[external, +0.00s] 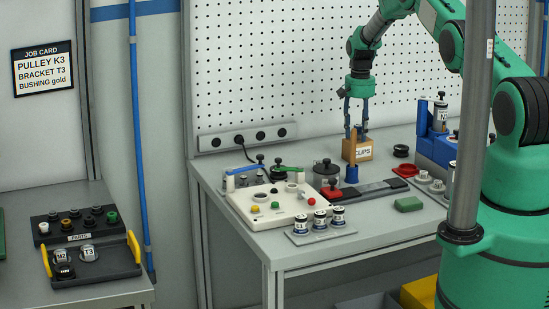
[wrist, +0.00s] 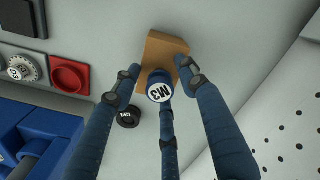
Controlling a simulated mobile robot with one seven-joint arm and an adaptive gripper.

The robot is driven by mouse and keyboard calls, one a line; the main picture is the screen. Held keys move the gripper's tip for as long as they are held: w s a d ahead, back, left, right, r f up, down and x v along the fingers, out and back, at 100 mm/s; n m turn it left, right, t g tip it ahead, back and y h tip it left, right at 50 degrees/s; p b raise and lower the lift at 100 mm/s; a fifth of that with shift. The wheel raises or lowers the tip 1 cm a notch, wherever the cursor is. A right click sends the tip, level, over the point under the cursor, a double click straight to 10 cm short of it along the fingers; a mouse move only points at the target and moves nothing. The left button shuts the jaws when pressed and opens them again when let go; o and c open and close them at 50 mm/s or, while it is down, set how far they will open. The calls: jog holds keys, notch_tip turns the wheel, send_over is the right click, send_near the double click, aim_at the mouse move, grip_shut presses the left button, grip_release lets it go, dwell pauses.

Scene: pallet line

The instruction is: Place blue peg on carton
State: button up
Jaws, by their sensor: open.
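The carton (external: 357,152), a small brown box marked CLIPS, stands on the right-hand bench near the pegboard; it also shows in the wrist view (wrist: 165,50). The blue peg (wrist: 160,90), with a white round top marked M3, appears upright on the carton, near one edge of its top. My gripper (external: 357,132) is right above the carton, pointing down. In the wrist view its fingers (wrist: 158,75) are spread around the peg, with gaps visible at the sides. In the external view the fingers mostly hide the peg.
A black ring (external: 401,151) and a red tray (external: 405,170) lie right of the carton. A blue tapered part (external: 351,174) stands in front of it. A white control box (external: 270,205) is to the left. The pegboard (external: 300,80) rises behind.

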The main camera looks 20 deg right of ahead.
aim_at(359, 125)
jog(key=shift+r, duration=0.1)
notch_tip(359, 125, up, 12)
jog(key=b, duration=0.1)
jog(key=shift+b, duration=0.35)
dwell(0.3)
jog(key=shift+r, duration=0.1)
dwell(0.4)
